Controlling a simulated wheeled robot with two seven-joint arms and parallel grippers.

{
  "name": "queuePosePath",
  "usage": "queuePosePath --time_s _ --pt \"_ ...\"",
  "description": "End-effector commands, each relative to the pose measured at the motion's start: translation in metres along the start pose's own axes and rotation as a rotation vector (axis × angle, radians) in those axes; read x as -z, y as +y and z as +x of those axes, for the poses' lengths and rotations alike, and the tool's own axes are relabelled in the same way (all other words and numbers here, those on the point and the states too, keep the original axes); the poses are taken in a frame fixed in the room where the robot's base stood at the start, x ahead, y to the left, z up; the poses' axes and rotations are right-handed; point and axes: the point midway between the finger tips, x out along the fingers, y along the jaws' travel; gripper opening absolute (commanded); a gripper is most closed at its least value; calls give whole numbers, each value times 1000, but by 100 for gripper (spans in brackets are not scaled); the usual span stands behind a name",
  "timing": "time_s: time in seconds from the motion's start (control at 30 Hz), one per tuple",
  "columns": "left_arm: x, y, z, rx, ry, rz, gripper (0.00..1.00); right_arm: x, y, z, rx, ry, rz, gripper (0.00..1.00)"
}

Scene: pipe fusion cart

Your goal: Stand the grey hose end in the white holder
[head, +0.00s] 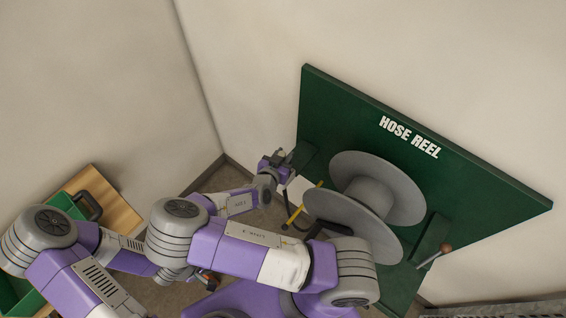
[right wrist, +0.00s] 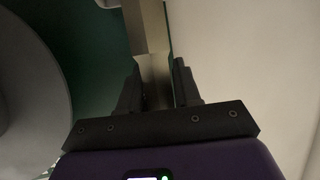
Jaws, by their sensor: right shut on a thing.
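My right gripper (head: 281,157) is at the left edge of the green hose reel board. In the right wrist view its two dark fingers (right wrist: 158,88) are shut on a grey piece (right wrist: 153,68), which looks like the grey hose end. A paler, square-edged part (right wrist: 147,25) shows beyond it; I cannot tell whether the two touch. A small white piece (head: 298,188), perhaps the white holder, shows just below the right gripper in the head view. My left forearm passes behind my right elbow. A dark bit at its end (head: 206,279) may be the left gripper, mostly hidden.
The green board (head: 335,110) carries a grey reel (head: 375,190) and a lever with a brown knob (head: 446,248). A yellow bar or hose (head: 297,208) is beside the reel. A green bin (head: 62,203) and wooden board (head: 112,200) are at left. Pale walls close the corner.

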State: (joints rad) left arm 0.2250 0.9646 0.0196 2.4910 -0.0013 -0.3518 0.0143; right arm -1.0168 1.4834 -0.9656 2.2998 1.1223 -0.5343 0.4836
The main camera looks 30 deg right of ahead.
Motion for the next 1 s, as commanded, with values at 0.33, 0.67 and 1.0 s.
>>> queuePosePath --time_s 0.33,0.67,1.0 --pt "0 0 0 0 1 0 43 -36 0 15 0 0 1 0" --pt "0 -1 3 0 1 0 43 -38 0 16 0 -1 1 0" --pt "0 -1 3 0 1 0 43 -38 0 16 0 -1 0 58"
